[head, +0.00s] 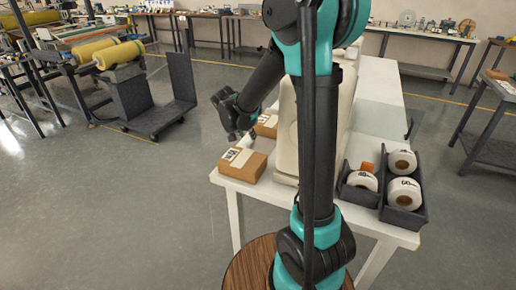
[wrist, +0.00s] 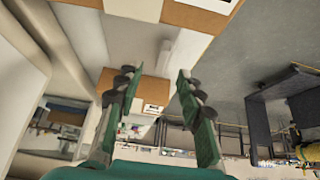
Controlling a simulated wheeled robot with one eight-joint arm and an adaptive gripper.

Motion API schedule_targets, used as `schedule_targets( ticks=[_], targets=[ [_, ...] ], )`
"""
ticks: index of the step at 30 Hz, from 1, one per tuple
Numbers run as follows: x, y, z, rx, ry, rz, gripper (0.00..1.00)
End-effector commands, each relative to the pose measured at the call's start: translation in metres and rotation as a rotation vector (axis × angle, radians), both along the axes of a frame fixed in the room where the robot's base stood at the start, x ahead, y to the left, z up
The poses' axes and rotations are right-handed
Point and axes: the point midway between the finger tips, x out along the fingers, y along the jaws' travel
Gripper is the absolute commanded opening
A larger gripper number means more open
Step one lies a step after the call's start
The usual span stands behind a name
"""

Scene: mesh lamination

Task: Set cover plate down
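A pale translucent flat plate (head: 380,118), which may be the cover plate, lies on the right part of the white table behind my arm. My arm hides part of that area. My gripper (head: 238,122) is at the left edge of the table, close to the cardboard boxes. In the wrist view my gripper (wrist: 157,72) has its two green fingers with dark pads wide apart. Nothing is held between them. I cannot make out the plate in the wrist view.
A cardboard box (head: 243,164) sits at the table's (head: 233,188) front left corner, with another box (head: 267,122) behind it. Dark bins with white rolls (head: 404,193) stand at the front right. A pale upright machine (head: 287,130) is partly hidden by my arm.

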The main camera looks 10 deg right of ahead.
Motion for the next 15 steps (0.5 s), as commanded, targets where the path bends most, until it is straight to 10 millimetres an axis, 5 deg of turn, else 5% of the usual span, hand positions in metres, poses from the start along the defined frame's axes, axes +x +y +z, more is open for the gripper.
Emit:
schedule_targets(
  ticks=[15],
  targets=[
    [0.025,-0.014,-0.035,0.001,-0.001,-0.002,0.38]
  ],
)
